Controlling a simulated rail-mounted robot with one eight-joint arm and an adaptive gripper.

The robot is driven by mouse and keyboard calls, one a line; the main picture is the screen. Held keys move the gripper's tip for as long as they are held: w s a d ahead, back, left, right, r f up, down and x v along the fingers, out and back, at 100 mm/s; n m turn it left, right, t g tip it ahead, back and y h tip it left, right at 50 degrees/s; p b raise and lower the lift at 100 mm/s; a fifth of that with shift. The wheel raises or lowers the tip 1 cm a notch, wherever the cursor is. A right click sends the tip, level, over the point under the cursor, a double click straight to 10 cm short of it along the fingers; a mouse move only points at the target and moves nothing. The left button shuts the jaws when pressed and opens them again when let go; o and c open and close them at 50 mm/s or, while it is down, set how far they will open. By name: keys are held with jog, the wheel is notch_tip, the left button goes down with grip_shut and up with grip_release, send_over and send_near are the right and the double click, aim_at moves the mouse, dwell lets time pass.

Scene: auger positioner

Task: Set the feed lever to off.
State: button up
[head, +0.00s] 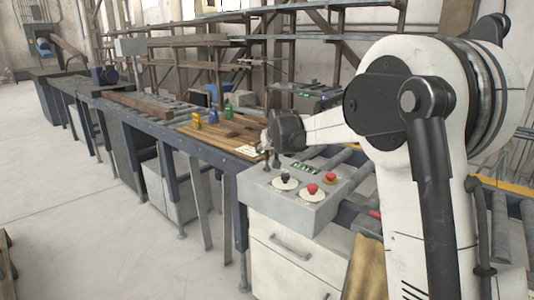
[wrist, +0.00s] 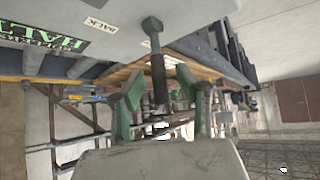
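The feed lever (wrist: 157,70) shows in the wrist view as a dark stem with a thicker dark handle, rising from the grey panel beside a label reading BACK (wrist: 100,24). My gripper (wrist: 157,91) is open, with one green-padded finger on each side of the handle. Gaps show between the handle and both pads, so it looks untouched. In the head view my gripper (head: 268,143) is over the far left corner of the grey control box (head: 318,213). The lever is small and partly hidden there. I cannot read an off mark.
The box top carries a black knob (head: 286,180), a red button (head: 313,189) and another red button with yellow (head: 330,178). A green HALT label (wrist: 62,46) is near the lever.

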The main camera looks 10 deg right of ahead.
jog(key=v, duration=1.1)
jog(key=shift+s, duration=0.2)
jog(key=shift+r, duration=0.15)
jog(key=s+g, duration=0.1)
jog(key=s, duration=2.3)
jog(key=s+f, duration=0.5)
jog(key=s, duration=0.5)
jog(key=s+d+f+g, duration=0.1)
jog(key=s+f, duration=0.4)
jog(key=s, duration=0.5)
jog(key=shift+s+f+m+h, duration=0.3)
jog(key=shift+s+f+m, duration=0.05)
jog(key=shift+s+m, duration=0.05)
jog(key=shift+o, duration=0.5)
jog(key=shift+d, duration=0.1)
